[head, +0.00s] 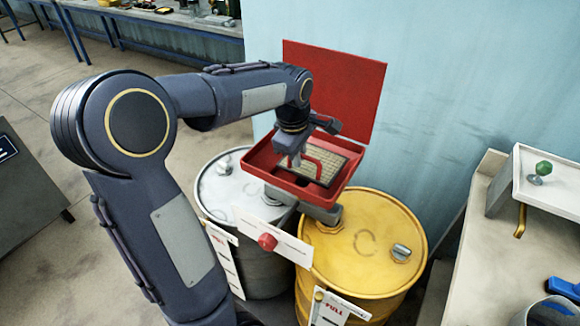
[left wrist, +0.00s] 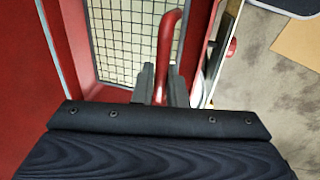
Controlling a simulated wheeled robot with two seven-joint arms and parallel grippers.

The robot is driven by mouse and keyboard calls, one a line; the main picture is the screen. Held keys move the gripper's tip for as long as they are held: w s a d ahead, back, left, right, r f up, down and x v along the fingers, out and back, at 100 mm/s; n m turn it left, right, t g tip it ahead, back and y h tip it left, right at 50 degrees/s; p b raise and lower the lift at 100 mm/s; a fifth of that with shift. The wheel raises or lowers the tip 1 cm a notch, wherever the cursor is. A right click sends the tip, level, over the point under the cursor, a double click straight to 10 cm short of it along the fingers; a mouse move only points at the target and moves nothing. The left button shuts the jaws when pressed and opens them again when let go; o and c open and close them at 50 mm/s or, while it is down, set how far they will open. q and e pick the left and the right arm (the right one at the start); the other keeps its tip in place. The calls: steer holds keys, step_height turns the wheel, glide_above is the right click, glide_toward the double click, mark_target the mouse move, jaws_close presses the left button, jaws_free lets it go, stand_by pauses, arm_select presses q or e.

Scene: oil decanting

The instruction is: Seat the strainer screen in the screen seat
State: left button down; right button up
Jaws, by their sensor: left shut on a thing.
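The strainer screen (head: 338,160) is a pale mesh panel in a dark frame with a red handle (head: 318,158). It lies inside the red box (head: 262,166), over the box's recess. I cannot tell whether it rests flat in the seat, which is hidden under it. My left gripper (head: 294,160) reaches down into the box and is shut on the screen's red handle. In the left wrist view the handle (left wrist: 169,40) runs between the fingers (left wrist: 163,88), with the mesh (left wrist: 113,35) behind it. My right gripper is not in view.
The box's red lid (head: 338,85) stands open behind it, by the blue wall. Below are a grey-white drum (head: 225,190) and a yellow drum (head: 370,235). At right, a bench (head: 490,260) carries a white tray (head: 550,195) with a green knob.

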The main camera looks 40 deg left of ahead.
mark_target(287, 163)
arm_select(q)
steer(key=a+f, duration=0.1)
steer(key=w+a+f, duration=0.1)
steer(key=f, duration=0.1)
steer(key=a+f, duration=0.1)
steer(key=f, duration=0.1)
steer(key=shift+w+a, duration=0.25)
steer(key=shift+a, duration=0.15)
steer(key=x, duration=0.3)
steer(key=shift+s+a+f, duration=0.2)
steer(key=shift+f, duration=0.25)
steer(key=c, duration=1.7)
jaws_free()
steer(key=shift+c, duration=0.2)
steer(key=v, duration=1.1)
steer(key=shift+r, duration=0.3)
steer(key=shift+s+d+r, duration=0.2)
steer(key=shift+r, duration=0.05)
steer(key=s+d+f+m+t+h, duration=0.1)
steer(key=s+d+m+h, duration=0.1)
steer(key=s+d+m, duration=0.6)
steer(key=s+d+f+m+t+h, duration=0.2)
steer(key=s+d+m, duration=0.7)
steer(key=s, duration=0.2)
steer(key=shift+s+d+f+m, duration=0.25)
steer(key=shift+s+f+m, duration=0.05)
steer(key=shift+s, duration=0.1)
